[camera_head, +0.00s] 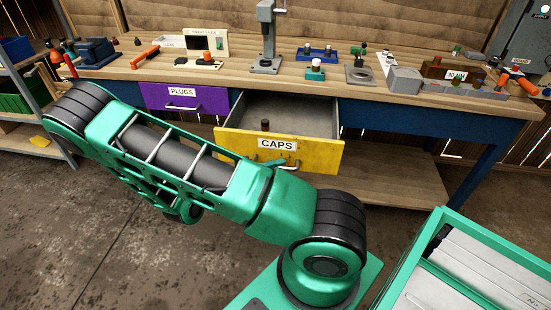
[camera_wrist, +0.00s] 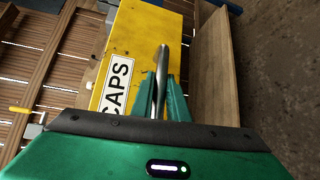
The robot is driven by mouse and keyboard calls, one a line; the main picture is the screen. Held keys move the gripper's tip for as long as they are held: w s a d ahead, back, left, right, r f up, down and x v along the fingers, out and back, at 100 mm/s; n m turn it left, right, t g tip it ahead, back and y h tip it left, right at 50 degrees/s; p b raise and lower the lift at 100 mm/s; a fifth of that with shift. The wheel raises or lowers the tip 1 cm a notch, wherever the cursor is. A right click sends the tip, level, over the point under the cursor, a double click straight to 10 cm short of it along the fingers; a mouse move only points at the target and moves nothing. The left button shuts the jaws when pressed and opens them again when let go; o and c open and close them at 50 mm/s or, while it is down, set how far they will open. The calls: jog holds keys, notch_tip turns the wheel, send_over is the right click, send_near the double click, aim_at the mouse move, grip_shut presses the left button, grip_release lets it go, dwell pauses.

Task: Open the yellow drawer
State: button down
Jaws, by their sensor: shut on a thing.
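The yellow drawer (camera_head: 315,157) with the "CAPS" label is pulled out from under the workbench, and its grey inside shows. A small dark cap-like object (camera_head: 265,125) stands inside it. In the wrist view, the yellow drawer front (camera_wrist: 135,40) fills the upper middle, with its metal bar handle (camera_wrist: 162,70) running between the fingers. My gripper (camera_wrist: 165,95) is shut on this handle. In the head view, my gripper is mostly hidden behind my green arm, with a bit of green by the handle.
A purple "PLUGS" drawer (camera_head: 183,97) is shut at left. The workbench top (camera_head: 330,80) holds a press, fittings and tools. A lower wooden shelf (camera_head: 390,185) lies below the drawer. A shelf rack (camera_head: 35,90) stands at far left.

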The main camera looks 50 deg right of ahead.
jog(key=shift+s+a+f, duration=0.1)
jog(key=shift+s+a, duration=0.7)
jog(key=shift+a, duration=0.05)
jog(key=c, duration=1.7)
grip_release()
jog(key=shift+c, duration=0.2)
jog(key=shift+w, duration=0.15)
jog(key=shift+a, duration=0.15)
jog(key=v, duration=1)
jog(key=shift+a, duration=0.3)
jog(key=shift+w, duration=0.1)
